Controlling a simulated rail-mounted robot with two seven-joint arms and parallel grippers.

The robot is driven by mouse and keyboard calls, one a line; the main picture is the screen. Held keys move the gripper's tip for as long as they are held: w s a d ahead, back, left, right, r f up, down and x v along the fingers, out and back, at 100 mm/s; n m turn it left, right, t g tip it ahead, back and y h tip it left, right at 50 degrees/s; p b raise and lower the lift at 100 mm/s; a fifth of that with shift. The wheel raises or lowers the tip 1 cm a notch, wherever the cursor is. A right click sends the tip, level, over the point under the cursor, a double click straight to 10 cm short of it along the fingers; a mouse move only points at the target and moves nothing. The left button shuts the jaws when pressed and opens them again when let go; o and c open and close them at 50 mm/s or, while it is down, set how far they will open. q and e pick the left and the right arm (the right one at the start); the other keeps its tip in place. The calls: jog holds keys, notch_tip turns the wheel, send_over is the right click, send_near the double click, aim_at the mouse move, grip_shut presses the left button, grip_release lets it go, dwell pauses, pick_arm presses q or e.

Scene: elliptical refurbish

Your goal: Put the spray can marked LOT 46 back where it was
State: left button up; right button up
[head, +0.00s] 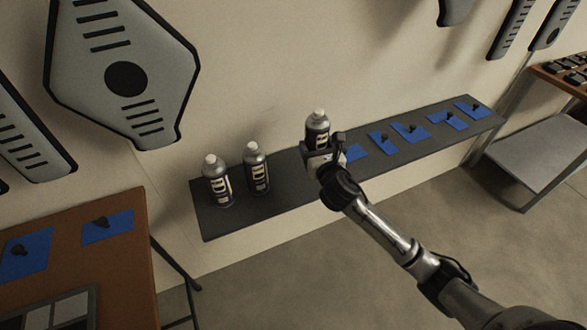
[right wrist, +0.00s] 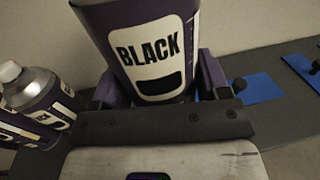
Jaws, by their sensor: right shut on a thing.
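My right gripper (head: 322,152) is shut on a spray can (head: 318,126) with a silver top and white cap, held upright over the dark wall shelf (head: 285,192). Whether its base touches the shelf is hidden. In the right wrist view the held can (right wrist: 187,30) has a white label reading BLACK, between the jaws (right wrist: 152,88). No LOT number is readable. Two similar cans, one nearer the left end (head: 216,184) and one beside it (head: 256,170), stand on the shelf to the left. Cans also show at the left of the right wrist view (right wrist: 38,90). My left gripper is not in view.
Several blue pads (head: 380,142) with small dark parts lie along the shelf's right half. Bare shelf lies between the standing cans and the held can. A brown table (head: 120,255) stands front left, a grey-shelved bench (head: 525,160) at right. Grey panels (head: 125,50) hang on the wall.

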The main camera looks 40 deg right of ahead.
jog(key=w+a+f+b, duration=0.1)
jog(key=f+b, duration=0.1)
jog(key=w+a+f+b, duration=0.2)
jog(key=f, duration=0.1)
jog(key=w+a+f+b, duration=0.1)
jog(key=w+f, duration=0.1)
jog(key=f, duration=0.1)
jog(key=shift+w+a+b, duration=0.15)
jog(key=shift+a+b, duration=0.15)
jog(key=shift+b, duration=0.1)
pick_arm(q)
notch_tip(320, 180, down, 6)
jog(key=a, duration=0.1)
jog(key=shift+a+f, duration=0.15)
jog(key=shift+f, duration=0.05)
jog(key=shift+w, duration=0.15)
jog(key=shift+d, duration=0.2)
pick_arm(e)
jog(key=o, duration=1.4)
jog(key=shift+f, duration=0.2)
